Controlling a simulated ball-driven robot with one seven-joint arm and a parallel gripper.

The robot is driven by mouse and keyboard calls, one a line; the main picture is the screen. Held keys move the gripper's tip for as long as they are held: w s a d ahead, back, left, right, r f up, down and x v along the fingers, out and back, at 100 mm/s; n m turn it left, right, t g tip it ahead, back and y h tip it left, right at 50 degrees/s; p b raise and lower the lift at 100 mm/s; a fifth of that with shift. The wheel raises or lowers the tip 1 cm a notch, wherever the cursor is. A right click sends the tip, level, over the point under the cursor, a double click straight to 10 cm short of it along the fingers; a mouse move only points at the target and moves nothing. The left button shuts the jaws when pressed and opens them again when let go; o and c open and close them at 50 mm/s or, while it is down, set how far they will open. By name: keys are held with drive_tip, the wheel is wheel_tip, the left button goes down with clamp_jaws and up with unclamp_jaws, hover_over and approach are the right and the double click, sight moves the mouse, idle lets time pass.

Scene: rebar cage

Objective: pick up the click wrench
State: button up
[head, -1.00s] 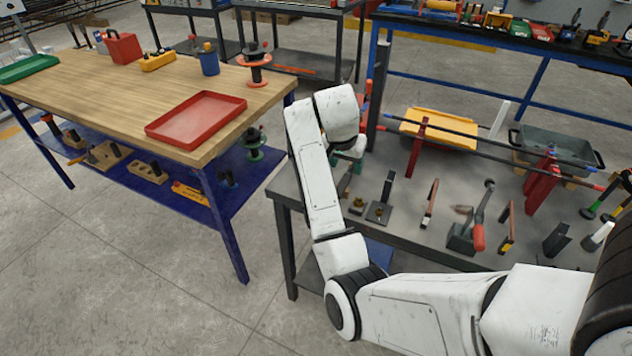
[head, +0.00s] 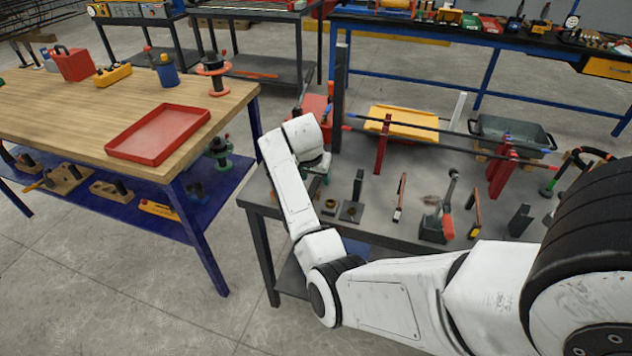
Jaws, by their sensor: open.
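I cannot make out for certain which tool is the click wrench. Several long, narrow tools lie on the grey workbench (head: 385,222), among them a slim dark tool with a reddish-brown side (head: 400,197) and a similar one (head: 475,213) farther right. My gripper (head: 316,168) is at the end of my white arm, over the left end of this bench. It is small and partly hidden by my wrist, but its jaws are open. It holds nothing that I can see and is left of these tools.
A grey-based lever tool with a red grip (head: 447,222) stands between the slim tools. Long dark bars rest on red stands (head: 383,145) behind, near a yellow tray (head: 400,122) and a grey tub (head: 512,136). A wooden table with a red tray (head: 158,134) stands left.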

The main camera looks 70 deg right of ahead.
drive_tip(key=shift+d+f, duration=0.15)
drive_tip(key=shift+f, duration=0.2)
drive_tip(key=shift+f, duration=0.2)
idle(0.4)
drive_tip(key=shift+c, duration=0.3)
clamp_jaws()
idle(0.4)
